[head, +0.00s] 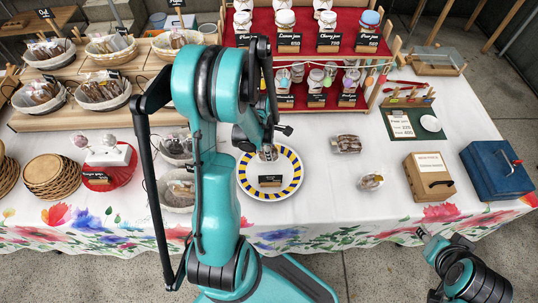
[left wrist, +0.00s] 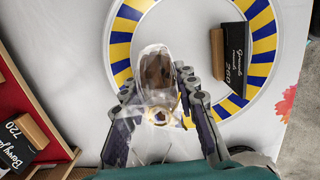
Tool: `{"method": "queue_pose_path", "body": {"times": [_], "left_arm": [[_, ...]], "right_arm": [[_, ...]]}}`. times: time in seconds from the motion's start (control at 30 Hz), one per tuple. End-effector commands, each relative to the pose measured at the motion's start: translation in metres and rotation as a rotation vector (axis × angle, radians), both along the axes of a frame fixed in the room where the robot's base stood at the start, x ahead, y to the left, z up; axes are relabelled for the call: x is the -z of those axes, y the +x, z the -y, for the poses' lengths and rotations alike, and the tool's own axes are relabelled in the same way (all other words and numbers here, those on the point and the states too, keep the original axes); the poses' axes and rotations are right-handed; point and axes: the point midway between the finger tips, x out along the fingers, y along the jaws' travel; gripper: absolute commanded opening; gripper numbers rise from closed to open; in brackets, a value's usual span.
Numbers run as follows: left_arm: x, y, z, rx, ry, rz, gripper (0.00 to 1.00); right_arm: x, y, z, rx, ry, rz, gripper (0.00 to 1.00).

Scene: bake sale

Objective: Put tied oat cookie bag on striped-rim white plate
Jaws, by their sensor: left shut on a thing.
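The striped-rim white plate (head: 243,183) has a yellow and blue rim and lies at the table's front middle; it also shows in the left wrist view (left wrist: 197,24). My left gripper (head: 268,153) is over the plate's far part. In the left wrist view my left gripper (left wrist: 160,105) is shut on a clear tied bag (left wrist: 157,70) with brown contents, above the plate. I cannot tell whether the bag touches it. My arm hides part of the plate's left side in the head view. My right gripper (head: 424,236) is off the table's front edge at right; its fingers are unclear.
A black label sign (head: 270,181) stands on the plate's near part. Two clear bags (head: 346,144) (head: 370,182) lie right of the plate. A wooden box (head: 429,177) and blue box (head: 496,170) stand farther right. Bowls stand left, and the red jar shelf (head: 286,20) stands behind.

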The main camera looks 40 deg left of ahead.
Motion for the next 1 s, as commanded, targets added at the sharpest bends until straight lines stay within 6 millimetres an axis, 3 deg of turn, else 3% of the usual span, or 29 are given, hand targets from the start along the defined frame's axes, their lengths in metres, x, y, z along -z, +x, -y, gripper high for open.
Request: {"method": "queue_pose_path", "body": {"times": [0.07,0.47,0.5,0.57,0.87,1.0], "left_arm": [[0.014,0.0,0.0,0.0,0.0,0.0,0.15],[0.017,0.0,0.0,0.0,0.0,0.0,0.15],[0.016,0.0,0.0,0.0,0.0,0.0,0.39],[0.016,0.0,0.0,0.0,0.0,0.0,0.5],[0.014,0.0,0.0,0.0,0.0,0.0,0.5],[0.002,-0.001,0.0,-0.001,0.001,0.001,0.5]], "right_arm": [[0.008,0.0,0.0,0.0,0.0,0.0,0.4],[0.011,0.0,0.0,0.0,0.0,0.0,0.4],[0.01,0.0,0.0,0.0,0.0,0.0,0.4],[0.01,0.0,0.0,0.0,0.0,0.0,0.4],[0.008,0.0,0.0,0.0,0.0,0.0,0.4],[0.001,0.0,0.0,0.0,0.0,0.0,0.4]]}}
